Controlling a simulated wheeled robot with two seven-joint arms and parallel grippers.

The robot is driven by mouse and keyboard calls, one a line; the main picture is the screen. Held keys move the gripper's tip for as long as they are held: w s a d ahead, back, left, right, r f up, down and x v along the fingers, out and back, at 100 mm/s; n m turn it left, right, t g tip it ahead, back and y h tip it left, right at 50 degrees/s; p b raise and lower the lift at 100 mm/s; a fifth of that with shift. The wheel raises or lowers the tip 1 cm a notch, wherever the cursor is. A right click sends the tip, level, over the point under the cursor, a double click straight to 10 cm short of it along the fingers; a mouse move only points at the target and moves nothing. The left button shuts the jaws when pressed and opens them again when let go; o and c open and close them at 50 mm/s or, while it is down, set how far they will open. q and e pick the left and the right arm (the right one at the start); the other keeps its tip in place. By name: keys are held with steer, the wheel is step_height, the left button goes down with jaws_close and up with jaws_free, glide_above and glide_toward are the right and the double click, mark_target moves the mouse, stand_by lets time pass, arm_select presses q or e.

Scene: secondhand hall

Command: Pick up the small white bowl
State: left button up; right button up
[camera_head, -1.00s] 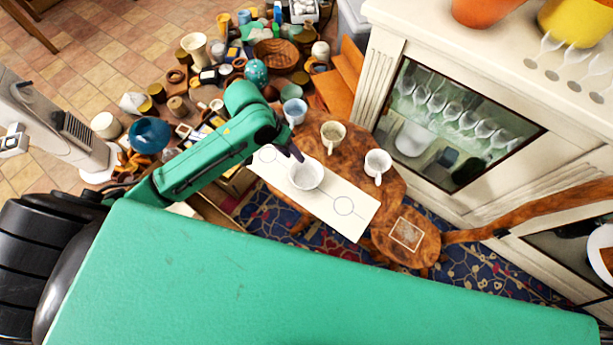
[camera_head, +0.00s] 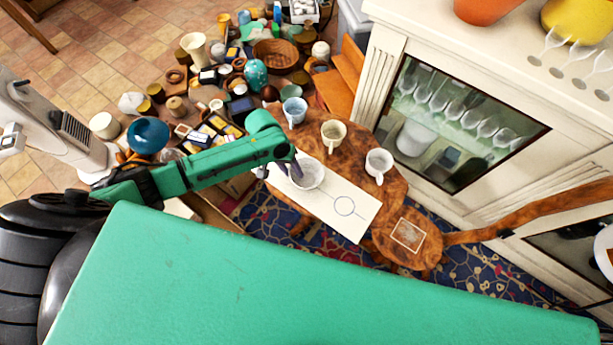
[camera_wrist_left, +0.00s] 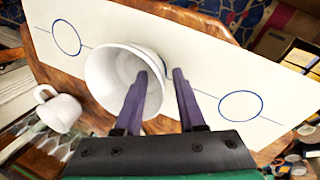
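The small white bowl (camera_head: 312,176) stands upright on a white board with blue circles (camera_head: 325,208), on a round wooden table. It also shows in the left wrist view (camera_wrist_left: 107,72). My left gripper (camera_head: 291,168) is at the bowl's left rim. In the left wrist view its two purple fingers (camera_wrist_left: 160,78) are apart, with one finger over the bowl's inside and the other outside, so the rim lies between them. A gap shows between the fingers, and I cannot tell whether either touches the bowl. My right gripper is out of view.
A pale blue mug (camera_head: 294,110), a beige mug (camera_head: 333,136) and a white mug (camera_head: 379,164) stand on the table (camera_head: 357,150) behind the board. A cream cabinet (camera_head: 480,205) with a glass front is close on the right. Crowded bric-a-brac lies behind.

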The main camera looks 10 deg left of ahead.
arm_select(q)
steer(key=shift+d+f, duration=0.1)
steer(key=shift+f, duration=0.15)
jaws_close()
steer(key=shift+w, duration=0.1)
stand_by(1.1)
